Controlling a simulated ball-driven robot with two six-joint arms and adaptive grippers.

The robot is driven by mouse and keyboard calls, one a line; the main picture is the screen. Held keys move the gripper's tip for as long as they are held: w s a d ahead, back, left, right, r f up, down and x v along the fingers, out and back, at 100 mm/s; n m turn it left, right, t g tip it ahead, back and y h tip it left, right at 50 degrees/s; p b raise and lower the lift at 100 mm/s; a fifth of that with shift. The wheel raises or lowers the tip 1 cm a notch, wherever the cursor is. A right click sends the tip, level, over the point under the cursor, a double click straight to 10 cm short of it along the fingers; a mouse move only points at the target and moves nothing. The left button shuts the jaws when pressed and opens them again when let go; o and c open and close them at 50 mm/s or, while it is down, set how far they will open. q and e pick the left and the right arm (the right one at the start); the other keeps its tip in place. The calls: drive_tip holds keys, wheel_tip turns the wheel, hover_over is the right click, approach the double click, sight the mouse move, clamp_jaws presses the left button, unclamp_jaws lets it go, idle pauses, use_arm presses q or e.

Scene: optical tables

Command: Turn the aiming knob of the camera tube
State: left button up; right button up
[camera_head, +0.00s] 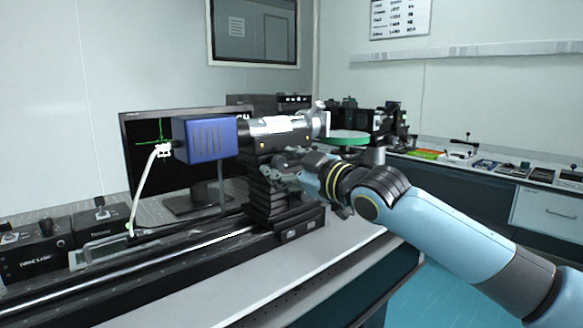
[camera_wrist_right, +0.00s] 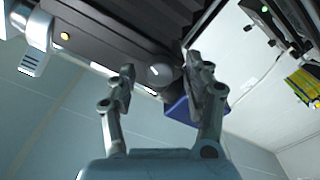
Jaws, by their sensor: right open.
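The camera tube has a blue box (camera_head: 205,138) at its left end and a black and silver barrel (camera_head: 284,125) to the right. It sits on a black ribbed stand (camera_head: 266,192). My right gripper (camera_head: 287,165) is at the near side of this stand, just below the barrel. In the right wrist view a dark round knob (camera_wrist_right: 160,74) shows between the fingertips of my right gripper (camera_wrist_right: 164,82). The fingers are open, one on each side of the knob, with gaps visible. The blue box (camera_wrist_right: 184,108) shows partly behind the right finger. My left gripper is not in view.
A monitor (camera_head: 160,170) stands behind the tube. A long rail (camera_head: 175,260) runs along the table, with black control boxes (camera_head: 35,248) at the left. A white cable hangs from the blue box. A green-rimmed round part (camera_head: 348,137) is right of the barrel.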

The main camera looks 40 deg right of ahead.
drive_tip(key=s, duration=1.2)
drive_tip(key=shift+d, duration=0.45)
